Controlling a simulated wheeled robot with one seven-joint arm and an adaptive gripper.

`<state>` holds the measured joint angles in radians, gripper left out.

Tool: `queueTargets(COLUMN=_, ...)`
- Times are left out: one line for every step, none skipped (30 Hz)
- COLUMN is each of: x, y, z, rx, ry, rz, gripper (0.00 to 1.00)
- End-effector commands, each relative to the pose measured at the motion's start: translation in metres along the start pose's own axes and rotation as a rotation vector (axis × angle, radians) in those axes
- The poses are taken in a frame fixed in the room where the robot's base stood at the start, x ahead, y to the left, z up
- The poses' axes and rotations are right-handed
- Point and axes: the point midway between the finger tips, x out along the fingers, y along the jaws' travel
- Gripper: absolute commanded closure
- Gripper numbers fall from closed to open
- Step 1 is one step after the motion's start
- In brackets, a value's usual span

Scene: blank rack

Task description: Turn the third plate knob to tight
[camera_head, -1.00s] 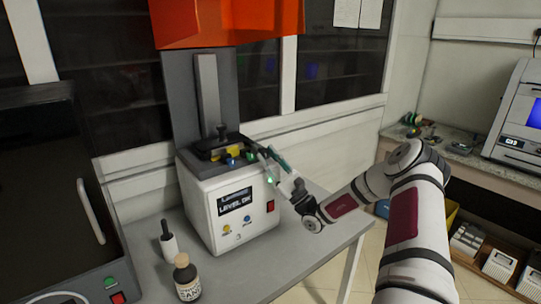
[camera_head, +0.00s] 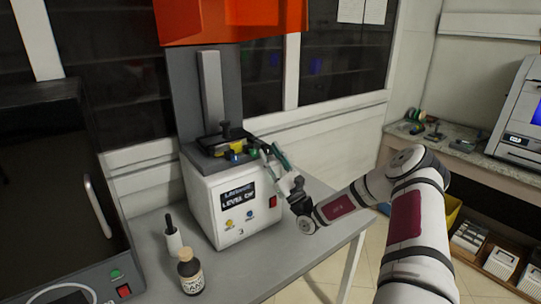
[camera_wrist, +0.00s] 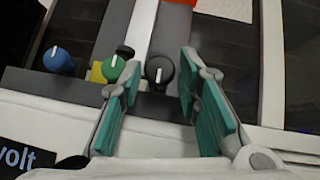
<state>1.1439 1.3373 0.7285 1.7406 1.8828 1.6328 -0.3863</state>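The printer's plate (camera_head: 217,141) carries a row of knobs. In the wrist view there are a blue knob (camera_wrist: 57,60) at left, a green knob (camera_wrist: 115,68), and a dark grey knob (camera_wrist: 160,69) at right. Each has a white pointer line; the dark one's runs nearly upright in the picture. My gripper (camera_wrist: 158,58) has its two teal fingers apart, one on each side of the dark knob; contact cannot be told. In the head view my gripper (camera_head: 272,150) is at the plate's right end, beside the green knob (camera_head: 252,153).
The white printer body (camera_head: 222,226) has a display and a red switch (camera_head: 272,202). A dropper bottle (camera_head: 172,237) and a brown bottle (camera_head: 190,273) stand before it. A dark oven-like box (camera_head: 60,200) is at left. The bench right of the printer is clear.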

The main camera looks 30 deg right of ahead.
Motion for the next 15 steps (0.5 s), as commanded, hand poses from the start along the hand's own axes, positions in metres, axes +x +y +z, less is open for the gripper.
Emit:
queueTargets(x=0.000, y=0.000, z=0.000, rx=0.000, ry=-0.001, rz=0.000, gripper=0.68)
queueTargets(x=0.000, y=0.000, z=0.000, rx=0.000, ry=-0.001, rz=0.000, gripper=0.68)
queueTargets(x=0.000, y=0.000, z=0.000, rx=0.000, ry=-0.001, rz=0.000, gripper=0.68)
queueTargets(x=0.000, y=0.000, z=0.000, rx=0.000, ry=-0.001, rz=0.000, gripper=0.68)
queueTargets(x=0.000, y=0.000, z=0.000, rx=0.000, ry=-0.001, rz=0.000, gripper=0.68)
queueTargets(x=0.000, y=0.000, z=0.001, rx=0.000, ry=-0.001, rz=0.000, gripper=0.68)
queueTargets(x=0.000, y=0.000, z=0.001, rx=0.000, ry=-0.002, rz=0.000, gripper=0.68)
queueTargets(x=-0.001, y=0.000, z=0.001, rx=0.000, ry=-0.001, rz=0.000, gripper=0.68)
queueTargets(x=-0.003, y=0.000, z=0.000, rx=0.000, ry=-0.001, rz=0.000, gripper=0.68)
queueTargets(x=-0.005, y=0.000, z=0.000, rx=0.000, ry=-0.001, rz=-0.001, gripper=0.68)
queueTargets(x=-0.008, y=0.000, z=0.000, rx=0.000, ry=-0.001, rz=-0.001, gripper=0.68)
queueTargets(x=-0.013, y=0.000, z=0.000, rx=0.001, ry=0.000, rz=-0.002, gripper=0.68)
queueTargets(x=-0.017, y=0.000, z=0.000, rx=0.001, ry=0.000, rz=-0.002, gripper=0.68)
queueTargets(x=-0.022, y=-0.001, z=0.000, rx=0.001, ry=0.001, rz=-0.002, gripper=0.68)
queueTargets(x=-0.030, y=-0.001, z=0.000, rx=0.001, ry=0.002, rz=-0.003, gripper=0.68)
